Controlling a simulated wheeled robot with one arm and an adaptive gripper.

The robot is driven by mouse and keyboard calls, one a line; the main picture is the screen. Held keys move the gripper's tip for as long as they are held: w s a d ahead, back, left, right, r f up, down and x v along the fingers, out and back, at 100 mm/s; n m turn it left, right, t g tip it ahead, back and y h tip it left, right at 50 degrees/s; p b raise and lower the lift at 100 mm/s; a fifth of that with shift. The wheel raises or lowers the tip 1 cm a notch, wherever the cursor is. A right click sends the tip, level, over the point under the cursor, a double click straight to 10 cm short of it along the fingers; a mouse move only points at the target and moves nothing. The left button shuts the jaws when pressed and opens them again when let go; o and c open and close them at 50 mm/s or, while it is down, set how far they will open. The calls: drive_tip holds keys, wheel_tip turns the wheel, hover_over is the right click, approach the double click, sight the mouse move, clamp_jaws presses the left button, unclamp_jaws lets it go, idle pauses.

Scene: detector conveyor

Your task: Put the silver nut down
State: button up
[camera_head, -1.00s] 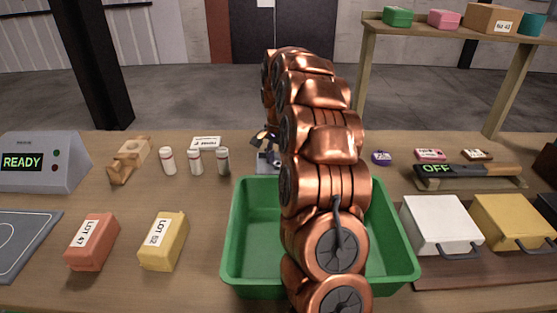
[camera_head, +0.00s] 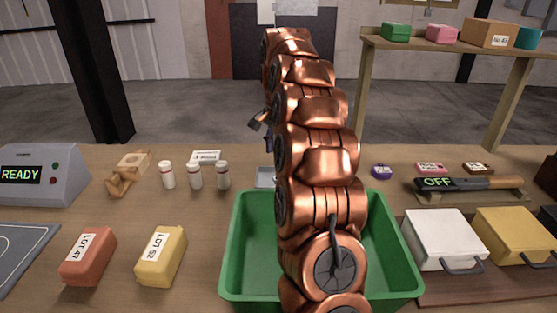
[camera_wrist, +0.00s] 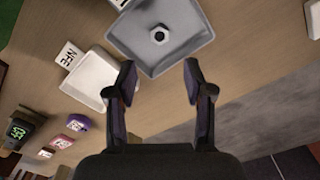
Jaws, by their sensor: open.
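The silver nut (camera_wrist: 159,35) lies flat in a shallow grey square tray (camera_wrist: 178,59) in the wrist view, its dark hole showing. My gripper (camera_wrist: 160,72) is open and empty, with its two fingers apart on the near side of the nut and not touching it. In the head view a finger of my gripper (camera_head: 257,122) shows above the grey tray (camera_head: 265,177), beside my arm. My arm hides most of the gripper and part of the tray there, and the nut cannot be seen in that view.
A white tray (camera_wrist: 92,82) and a label card (camera_wrist: 69,56) lie beside the grey tray. A green bin (camera_head: 255,292) stands in front, below my arm. Several small white bottles (camera_head: 195,176) stand left of the tray. A shelf (camera_head: 440,50) rises at back right.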

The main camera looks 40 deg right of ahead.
drive_tip(key=shift+r, duration=1.7)
